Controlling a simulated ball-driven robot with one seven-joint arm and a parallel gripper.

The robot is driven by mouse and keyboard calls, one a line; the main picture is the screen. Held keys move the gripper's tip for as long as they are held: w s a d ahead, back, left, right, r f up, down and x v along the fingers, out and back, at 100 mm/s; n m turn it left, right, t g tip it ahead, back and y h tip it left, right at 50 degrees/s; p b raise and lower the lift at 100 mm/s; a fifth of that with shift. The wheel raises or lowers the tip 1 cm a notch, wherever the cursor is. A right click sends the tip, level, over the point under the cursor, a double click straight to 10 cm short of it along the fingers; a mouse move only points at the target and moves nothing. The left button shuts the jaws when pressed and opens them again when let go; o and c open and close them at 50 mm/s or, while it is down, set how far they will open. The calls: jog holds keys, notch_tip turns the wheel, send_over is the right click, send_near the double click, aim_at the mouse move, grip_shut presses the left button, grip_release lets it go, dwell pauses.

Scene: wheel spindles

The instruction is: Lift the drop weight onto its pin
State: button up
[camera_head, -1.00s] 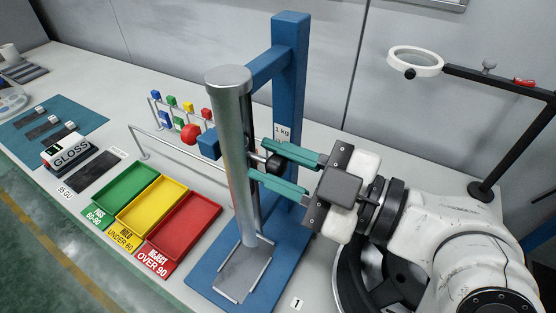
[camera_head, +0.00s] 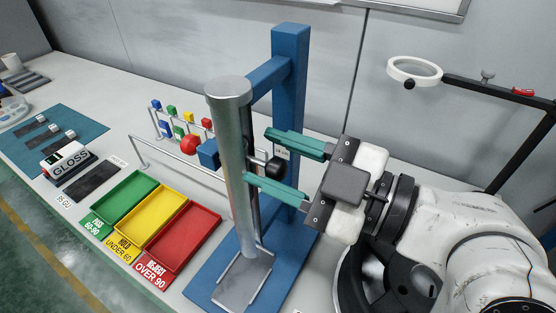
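The impact tester has a grey metal tube (camera_head: 231,130) on a blue post (camera_head: 290,90). A black round knob (camera_head: 277,168) sticks out from the tube's right side. It looks like the drop weight's handle; the weight's body is hidden in the tube. A blue block with a red ball (camera_head: 191,145) is on the tube's left side, a little higher than the knob, and looks like the pin. My gripper (camera_head: 260,158) is open, with one green finger above the knob and one below. Both fingers look apart from the knob.
Green, yellow and red trays (camera_head: 180,240) lie left of the tester's blue base (camera_head: 215,275). A wire rack with coloured blocks (camera_head: 180,122) stands behind. A gloss meter (camera_head: 68,160) is far left. A magnifier on a black arm (camera_head: 414,69) stands at the right.

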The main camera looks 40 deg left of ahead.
jog(key=shift+o, duration=0.9)
jog(key=shift+r, duration=0.1)
jog(key=shift+d, duration=0.25)
jog(key=b+v, duration=0.2)
jog(key=v, duration=0.8)
jog(key=shift+b, duration=0.4)
jog(key=shift+w+d, duration=0.1)
